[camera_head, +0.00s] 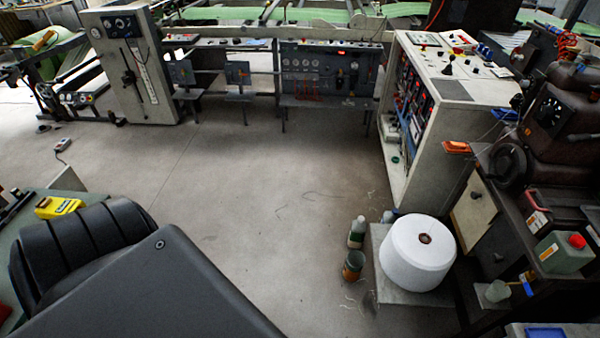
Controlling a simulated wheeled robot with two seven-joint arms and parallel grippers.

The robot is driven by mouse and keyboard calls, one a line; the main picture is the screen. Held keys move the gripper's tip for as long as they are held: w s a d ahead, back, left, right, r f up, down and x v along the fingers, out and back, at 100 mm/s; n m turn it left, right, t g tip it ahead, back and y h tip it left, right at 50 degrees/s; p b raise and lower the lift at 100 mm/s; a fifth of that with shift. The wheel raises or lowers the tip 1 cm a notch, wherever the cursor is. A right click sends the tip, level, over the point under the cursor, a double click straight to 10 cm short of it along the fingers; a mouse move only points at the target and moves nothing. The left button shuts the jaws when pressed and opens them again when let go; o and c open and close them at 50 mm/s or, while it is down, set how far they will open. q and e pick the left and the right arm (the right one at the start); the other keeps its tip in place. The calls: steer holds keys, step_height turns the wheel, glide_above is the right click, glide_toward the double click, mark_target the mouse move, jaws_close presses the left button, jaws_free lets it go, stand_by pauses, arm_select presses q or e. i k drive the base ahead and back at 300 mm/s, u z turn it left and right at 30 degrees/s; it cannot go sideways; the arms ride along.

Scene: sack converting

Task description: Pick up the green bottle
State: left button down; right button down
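A green jug-like container (564,253) with a red cap and a light label stands on the dark bench at the right edge. I cannot tell which of these the task means by the green bottle. Neither of my grippers shows in the head view. A large dark part at the lower left, probably mine, hides the floor there.
A white roll (417,252) sits on a low grey platform (400,297). A control console (440,100) and dark machine (560,110) bound the right side. The middle floor (250,200) is clear.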

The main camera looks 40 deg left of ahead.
mark_target(358, 228)
steer(key=u, duration=1.7)
steer(key=i, duration=0.8)
steer(key=z, duration=1.8)
